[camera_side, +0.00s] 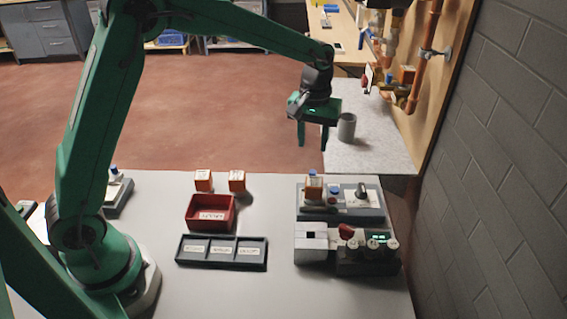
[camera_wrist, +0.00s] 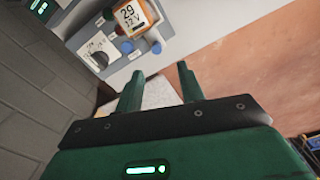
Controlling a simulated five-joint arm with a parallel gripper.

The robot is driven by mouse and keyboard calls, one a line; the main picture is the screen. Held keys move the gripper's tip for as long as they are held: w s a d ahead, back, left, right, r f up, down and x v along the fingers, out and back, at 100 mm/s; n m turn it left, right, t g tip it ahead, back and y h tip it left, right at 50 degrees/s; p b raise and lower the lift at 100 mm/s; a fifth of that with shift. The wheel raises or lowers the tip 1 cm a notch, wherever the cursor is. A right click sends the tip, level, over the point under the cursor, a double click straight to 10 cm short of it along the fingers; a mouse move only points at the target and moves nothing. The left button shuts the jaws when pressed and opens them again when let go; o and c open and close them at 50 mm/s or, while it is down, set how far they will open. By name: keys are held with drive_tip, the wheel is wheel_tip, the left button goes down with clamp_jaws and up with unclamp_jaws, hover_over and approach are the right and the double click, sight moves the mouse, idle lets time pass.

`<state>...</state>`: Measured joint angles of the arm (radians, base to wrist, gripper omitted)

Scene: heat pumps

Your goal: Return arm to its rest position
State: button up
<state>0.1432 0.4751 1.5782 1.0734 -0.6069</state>
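My green gripper (camera_side: 312,138) hangs from my outstretched arm, fingers down, beyond the far edge of the grey table in the side view. Its two fingers stand apart with nothing between them. In the wrist view the same two fingers (camera_wrist: 160,88) show parted, with pale surface and reddish floor behind the gap. No rest position is marked in either view.
The grey table (camera_side: 150,285) holds a red bin (camera_side: 210,226), a dark three-part tray (camera_side: 221,266), two orange-white blocks and grey devices at right. A grey cup (camera_side: 347,127) stands on a pale surface right of my gripper. Copper pipes (camera_side: 425,50) and a wall bound the right.

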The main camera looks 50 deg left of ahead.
drive_tip(key=s+a+r+m+t, duration=0.3)
drive_tip(key=s+a+r, duration=0.1)
drive_tip(key=s+r, duration=0.8)
drive_tip(key=s+a+f+m+t, duration=0.1)
drive_tip(key=s+a+m+t, duration=0.1)
drive_tip(key=s, duration=1.3)
drive_tip(key=shift+a+f, duration=0.35)
drive_tip(key=shift+a, duration=0.2)
